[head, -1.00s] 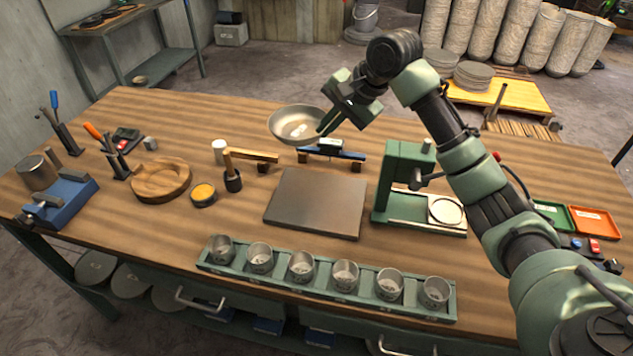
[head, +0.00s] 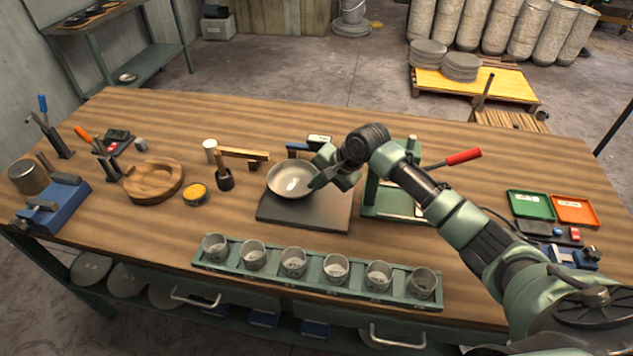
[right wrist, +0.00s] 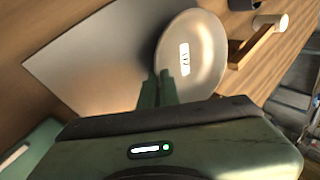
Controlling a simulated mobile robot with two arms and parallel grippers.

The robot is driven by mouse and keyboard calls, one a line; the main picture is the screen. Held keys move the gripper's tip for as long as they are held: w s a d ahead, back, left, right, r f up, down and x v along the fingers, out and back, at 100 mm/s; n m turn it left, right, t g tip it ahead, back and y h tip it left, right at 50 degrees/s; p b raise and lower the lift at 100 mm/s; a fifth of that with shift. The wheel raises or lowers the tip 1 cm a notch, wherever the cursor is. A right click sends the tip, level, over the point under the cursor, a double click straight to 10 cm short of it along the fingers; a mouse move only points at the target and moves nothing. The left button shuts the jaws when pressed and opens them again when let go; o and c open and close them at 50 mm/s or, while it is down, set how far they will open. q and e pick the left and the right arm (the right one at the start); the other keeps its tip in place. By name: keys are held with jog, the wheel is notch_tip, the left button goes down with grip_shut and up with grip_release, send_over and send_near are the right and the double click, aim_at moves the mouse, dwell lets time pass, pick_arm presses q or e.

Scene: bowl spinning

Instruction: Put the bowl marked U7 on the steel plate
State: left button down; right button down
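The shallow metal bowl (head: 284,181) is over the back left part of the steel plate (head: 318,217). Its white label shows in the right wrist view on the bowl (right wrist: 205,60), but I cannot read the mark surely. My right gripper (head: 316,181) is at the bowl's right rim, its fingers (right wrist: 157,90) close together on the rim. The bowl looks about level; I cannot tell whether it touches the plate or hangs just above it. My left gripper is not in view.
A green press (head: 372,200) stands right of the plate, partly behind my right arm. A rack of several cups (head: 315,270) lies in front. A wooden mallet (head: 224,180), a yellow tin (head: 195,194) and a round wooden block (head: 153,180) are to the left.

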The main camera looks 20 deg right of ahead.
dwell(0.3)
jog(key=c, duration=1.6)
grip_release()
jog(key=shift+f, duration=0.1)
jog(key=shift+c, duration=0.2)
jog(key=b+v, duration=0.1)
jog(key=v, duration=1.1)
